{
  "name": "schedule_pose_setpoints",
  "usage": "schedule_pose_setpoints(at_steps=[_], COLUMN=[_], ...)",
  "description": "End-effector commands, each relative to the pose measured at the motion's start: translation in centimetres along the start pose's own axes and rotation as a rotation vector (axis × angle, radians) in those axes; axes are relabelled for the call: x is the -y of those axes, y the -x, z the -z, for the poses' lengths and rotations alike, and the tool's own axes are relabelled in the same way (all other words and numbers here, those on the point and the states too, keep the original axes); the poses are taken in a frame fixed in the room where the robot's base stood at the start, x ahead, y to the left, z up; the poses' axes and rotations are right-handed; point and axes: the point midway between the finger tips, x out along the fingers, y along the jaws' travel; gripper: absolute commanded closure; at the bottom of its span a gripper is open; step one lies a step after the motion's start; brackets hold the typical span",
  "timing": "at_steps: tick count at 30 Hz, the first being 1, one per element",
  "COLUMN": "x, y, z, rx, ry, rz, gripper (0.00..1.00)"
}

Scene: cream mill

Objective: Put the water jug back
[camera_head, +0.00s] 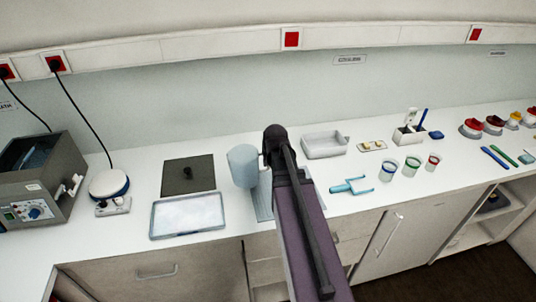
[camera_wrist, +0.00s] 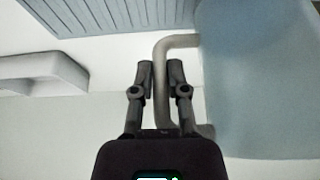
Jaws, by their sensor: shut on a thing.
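The water jug (camera_head: 243,165) is a pale blue-grey cylinder, just left of my arm's end in the head view. In the wrist view its body (camera_wrist: 262,80) fills the right side, and its grey handle (camera_wrist: 163,55) runs between the fingers. My gripper (camera_wrist: 160,75) is shut on that handle. A ribbed pale blue mat (camera_head: 263,207) lies on the counter below the jug and partly behind my arm; it also shows at the wrist view's top left (camera_wrist: 110,14). I cannot tell whether the jug's base touches anything.
A white tray (camera_head: 318,153), a blue scoop (camera_head: 351,186) and several cups stand to the right. A grey machine (camera_head: 55,160) is at far left.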

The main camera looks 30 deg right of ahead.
Motion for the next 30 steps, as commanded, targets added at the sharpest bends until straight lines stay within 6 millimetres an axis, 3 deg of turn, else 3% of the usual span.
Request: schedule_pose_setpoints(at_steps=[18,24,30], x=[-4.6,-5.6,-5.8], y=[-4.9,-5.8,-5.9], z=[9.1,10.9,11.2], rx=[-0.001,0.0,0.0], ry=[-0.002,-0.002,-0.001], rz=[0.0,0.0,0.0], gripper=[1.0,1.0,1.0])
